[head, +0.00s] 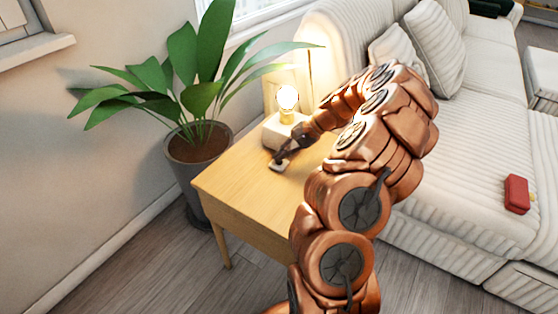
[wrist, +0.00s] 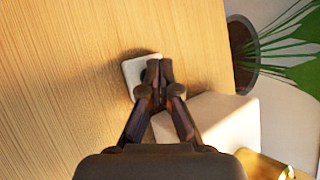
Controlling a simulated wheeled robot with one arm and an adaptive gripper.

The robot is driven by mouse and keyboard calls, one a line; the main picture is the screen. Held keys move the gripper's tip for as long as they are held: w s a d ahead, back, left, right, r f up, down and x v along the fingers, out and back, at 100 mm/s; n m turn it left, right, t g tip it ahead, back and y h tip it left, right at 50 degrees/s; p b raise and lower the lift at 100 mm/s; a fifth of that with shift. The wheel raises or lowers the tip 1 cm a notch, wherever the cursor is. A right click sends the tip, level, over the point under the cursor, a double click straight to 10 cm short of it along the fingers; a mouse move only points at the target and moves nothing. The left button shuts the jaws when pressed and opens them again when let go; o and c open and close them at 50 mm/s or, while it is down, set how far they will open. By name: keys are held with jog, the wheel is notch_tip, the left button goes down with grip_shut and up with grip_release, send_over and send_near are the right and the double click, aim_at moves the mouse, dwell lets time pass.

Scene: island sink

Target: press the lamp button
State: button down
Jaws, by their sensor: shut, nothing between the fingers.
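The lamp (head: 286,103) stands on the wooden side table with its bulb lit above a pale block base (head: 272,131). The base also shows in the wrist view (wrist: 225,120), right of my fingers. A small white square button plate (wrist: 133,75) lies on the tabletop beside the lamp base; it shows small in the head view (head: 276,167). My gripper (wrist: 159,68) is shut and empty, and its fingertips are over the plate. They cover its right part and a dark spot on it. I cannot tell whether they touch it.
The wooden side table (head: 235,190) has a clear top around the plate. A potted plant (head: 195,145) stands at its left, with leaves reaching toward the lamp. A striped sofa (head: 475,150) is at the right, with a red box (head: 516,194) on its seat.

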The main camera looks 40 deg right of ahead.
jog(key=shift+r+p, duration=0.35)
jog(key=shift+r, duration=0.15)
jog(key=shift+r+p, duration=1.95)
jog(key=shift+r, duration=1.1)
